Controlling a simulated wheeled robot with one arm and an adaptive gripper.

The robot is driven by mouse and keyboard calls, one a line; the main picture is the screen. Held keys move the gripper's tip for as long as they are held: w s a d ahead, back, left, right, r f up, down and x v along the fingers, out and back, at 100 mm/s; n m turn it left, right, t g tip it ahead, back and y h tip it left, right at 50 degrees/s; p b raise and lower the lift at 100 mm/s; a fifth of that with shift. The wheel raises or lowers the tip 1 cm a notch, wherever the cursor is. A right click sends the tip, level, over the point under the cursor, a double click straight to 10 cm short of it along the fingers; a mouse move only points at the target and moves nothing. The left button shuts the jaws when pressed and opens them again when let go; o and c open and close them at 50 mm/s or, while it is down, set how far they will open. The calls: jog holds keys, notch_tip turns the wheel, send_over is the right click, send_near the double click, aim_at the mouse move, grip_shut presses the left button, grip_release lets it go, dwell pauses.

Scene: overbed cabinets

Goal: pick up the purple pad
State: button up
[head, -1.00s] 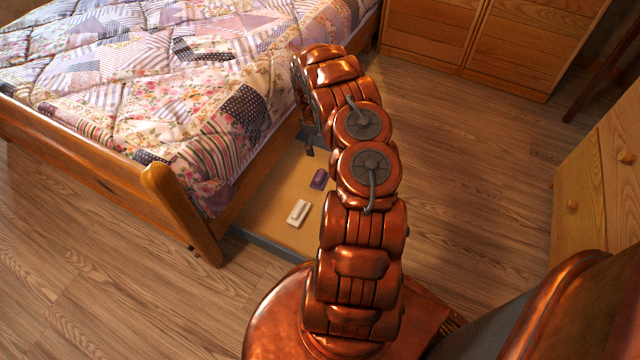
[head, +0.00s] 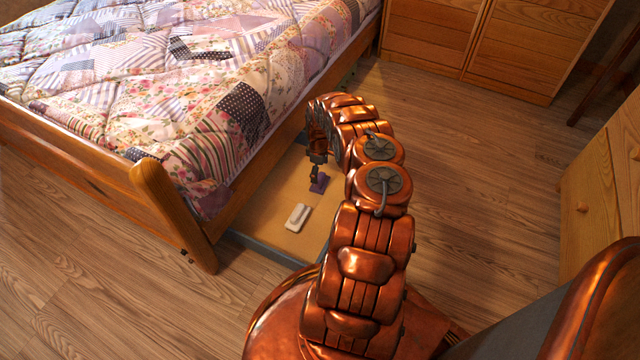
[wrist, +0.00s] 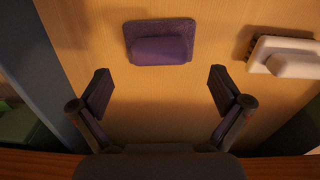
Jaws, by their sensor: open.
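The purple pad (wrist: 160,42) lies flat on a light wood surface (wrist: 200,80), with a raised block on its flat base. It also shows in the head view (head: 320,183), partly covered by my gripper. My gripper (wrist: 160,88) is open and empty in the wrist view. The pad is ahead of the fingertips, between their lines and apart from them. In the head view my gripper (head: 315,172) hangs down close by the pad; the exact gap cannot be told there.
A cream pad (head: 297,217) lies on the same surface, nearer the front; it shows at right in the wrist view (wrist: 285,55). The bed (head: 140,110) with its wooden frame stands close on the left. Cabinets (head: 475,40) stand behind. Wood floor on the right is clear.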

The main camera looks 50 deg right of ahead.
aim_at(320, 177)
notch_tip(320, 177, down, 5)
jog(key=shift+s+r+b, duration=0.1)
jog(key=shift+b, duration=1.05)
jog(key=shift+c, duration=0.3)
jog(key=c, duration=1.1)
jog(key=shift+r, duration=0.15)
jog(key=shift+c, duration=0.2)
notch_tip(320, 177, up, 4)
jog(key=p, duration=0.2)
jog(key=shift+s+p, duration=0.1)
jog(key=shift+p, duration=0.2)
jog(key=s+a+p, duration=0.2)
jog(key=s, duration=0.1)
jog(key=s+a+p, duration=0.2)
jog(key=s+a, duration=0.1)
jog(key=s+a+r+p, duration=0.1)
jog(key=s+a+p, duration=0.1)
jog(key=s+a, duration=0.1)
jog(key=shift+s+a, duration=0.25)
jog(key=shift+s, duration=0.35)
jog(key=shift+s+a+f+p, duration=0.1)
jog(key=shift+s+a+p, duration=0.65)
jog(key=shift+s, duration=0.25)
